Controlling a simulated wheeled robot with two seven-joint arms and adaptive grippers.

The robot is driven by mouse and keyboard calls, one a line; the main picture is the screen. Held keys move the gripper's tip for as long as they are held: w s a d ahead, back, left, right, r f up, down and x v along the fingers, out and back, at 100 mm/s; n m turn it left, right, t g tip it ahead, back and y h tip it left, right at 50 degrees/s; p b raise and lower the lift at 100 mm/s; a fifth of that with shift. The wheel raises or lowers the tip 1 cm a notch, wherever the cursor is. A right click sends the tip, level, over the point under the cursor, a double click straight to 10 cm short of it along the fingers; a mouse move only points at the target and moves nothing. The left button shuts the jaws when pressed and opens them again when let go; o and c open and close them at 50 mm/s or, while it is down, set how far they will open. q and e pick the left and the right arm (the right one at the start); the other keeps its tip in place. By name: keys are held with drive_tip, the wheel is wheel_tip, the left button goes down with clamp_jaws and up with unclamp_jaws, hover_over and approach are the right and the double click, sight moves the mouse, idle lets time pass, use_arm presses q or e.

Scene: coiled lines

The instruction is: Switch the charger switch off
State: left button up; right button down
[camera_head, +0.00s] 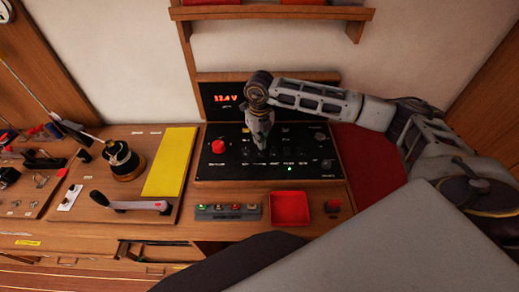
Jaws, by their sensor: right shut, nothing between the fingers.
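A black switch panel (230,172) with a red knob (218,146) and several small switches lies on the wooden desk at the centre. A small green light (290,169) glows near its lower edge. The labels are too small to read, so I cannot tell which switch is the charger switch or how it is set. My right gripper (262,149) points down over the middle of the panel, shut and empty. It hides part of the switch row. I cannot tell whether its tips touch a switch. My left gripper is not in view.
An upright display (226,98) reads 12.4 V behind the panel. A red tray (290,206), a strip of coloured buttons (229,212) and a small red-topped control (333,206) sit in front. A yellow sheet (170,162) and a winch (123,162) are left. A shelf (270,12) hangs above.

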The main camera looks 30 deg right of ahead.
drive_tip(key=shift+r+p, duration=0.3)
drive_tip(key=shift+r, duration=0.55)
